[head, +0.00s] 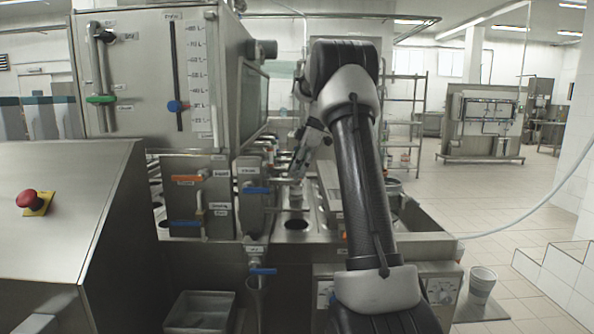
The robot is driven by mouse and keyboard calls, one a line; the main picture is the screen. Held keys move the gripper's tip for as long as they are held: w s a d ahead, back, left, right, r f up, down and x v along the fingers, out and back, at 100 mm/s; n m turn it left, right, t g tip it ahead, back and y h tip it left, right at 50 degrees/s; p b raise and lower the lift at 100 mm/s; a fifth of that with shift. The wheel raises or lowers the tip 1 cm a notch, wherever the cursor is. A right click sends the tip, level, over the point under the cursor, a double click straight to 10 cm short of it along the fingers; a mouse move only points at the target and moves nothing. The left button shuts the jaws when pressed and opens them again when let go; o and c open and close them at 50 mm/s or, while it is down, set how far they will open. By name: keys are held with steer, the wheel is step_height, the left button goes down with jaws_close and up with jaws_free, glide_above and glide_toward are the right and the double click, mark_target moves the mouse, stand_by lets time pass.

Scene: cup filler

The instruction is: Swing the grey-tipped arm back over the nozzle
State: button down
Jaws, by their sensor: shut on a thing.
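My gripper (299,168) points down beside the filler, left of my dark arm. It is shut on a slim part that I take to be the grey-tipped arm. That part is mostly covered by the gripper, and its ends are too small to make out. A pale upright cylinder (295,193), perhaps the nozzle, stands just below the fingers over the steel deck. I cannot tell whether the grey tip is over it or beside it.
A steel tank (145,75) with green and blue levers stands at the left. A red stop button (29,199) sits on the left cabinet. The right floor is mostly open.

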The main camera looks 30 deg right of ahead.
steer(key=shift+w+d+n, duration=0.15)
steer(key=shift+w+n, duration=0.15)
stand_by(0.4)
steer(key=c, duration=1.2)
jaws_free()
steer(key=v, duration=1.2)
steer(key=shift+w, duration=0.1)
